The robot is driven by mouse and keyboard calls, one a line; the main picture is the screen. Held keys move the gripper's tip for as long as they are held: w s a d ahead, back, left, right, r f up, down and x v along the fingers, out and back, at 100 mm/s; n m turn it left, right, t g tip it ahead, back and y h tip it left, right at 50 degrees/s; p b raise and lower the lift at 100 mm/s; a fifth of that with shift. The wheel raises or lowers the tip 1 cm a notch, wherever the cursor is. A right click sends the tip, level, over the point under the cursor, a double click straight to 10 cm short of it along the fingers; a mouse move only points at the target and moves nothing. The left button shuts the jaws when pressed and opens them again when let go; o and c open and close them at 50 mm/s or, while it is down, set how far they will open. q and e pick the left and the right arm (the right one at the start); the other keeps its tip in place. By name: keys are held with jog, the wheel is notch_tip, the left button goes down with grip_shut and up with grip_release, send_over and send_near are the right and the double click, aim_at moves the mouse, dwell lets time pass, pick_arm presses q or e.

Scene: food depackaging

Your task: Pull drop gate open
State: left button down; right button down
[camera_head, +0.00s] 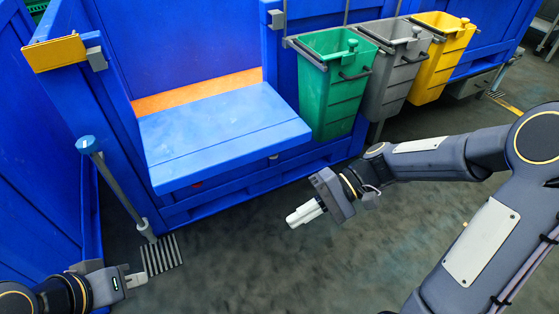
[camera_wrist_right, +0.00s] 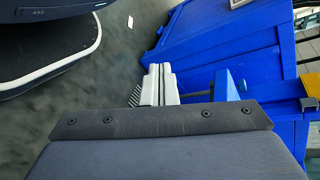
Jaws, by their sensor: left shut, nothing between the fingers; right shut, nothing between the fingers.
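The drop gate (camera_head: 222,132) is a worn blue panel on the front of the large blue bin (camera_head: 170,40). It is folded down and sticks out roughly level, like a shelf, with the opening clear above it. My right gripper (camera_head: 303,215) is shut and empty, in front of the gate's right side and apart from it. Its white fingers lie together in the right wrist view (camera_wrist_right: 160,84), beside a large blue surface. My left gripper (camera_head: 137,280) is shut and empty at the lower left, apart from the gate.
Green (camera_head: 335,85), grey (camera_head: 393,70) and yellow (camera_head: 440,58) bins hang to the right of the gate. A grey post with a blue cap (camera_head: 112,180) stands at the left, near a floor grate (camera_head: 161,254). A yellow block (camera_head: 53,53) tops the left wall. The floor in front is clear.

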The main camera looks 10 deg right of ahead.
jog(key=w+a+f+m+y+p, duration=0.1)
jog(key=w+a+f+m+y, duration=0.15)
jog(key=w+y, duration=0.45)
jog(key=w+d+f+m+t+h+p, duration=0.1)
jog(key=w+f+m+t+h, duration=0.3)
jog(key=m+t, duration=0.55)
jog(key=w+d+f+m+t+h, duration=0.1)
jog(key=d+f+m+t+h, duration=0.1)
jog(key=f+m+t+h, duration=0.55)
jog(key=w+d+f+m+t+p, duration=0.1)
jog(key=w+f+m+t, duration=0.25)
jog(key=m+t, duration=0.75)
jog(key=w+a+r+t, duration=0.1)
jog(key=w+a+r, duration=0.1)
jog(key=w+r, duration=0.4)
jog(key=shift+a+r+n+b, duration=0.2)
jog(key=shift+r+n+b, duration=0.2)
jog(key=shift+r, duration=1.7)
jog(key=shift+w, duration=0.1)
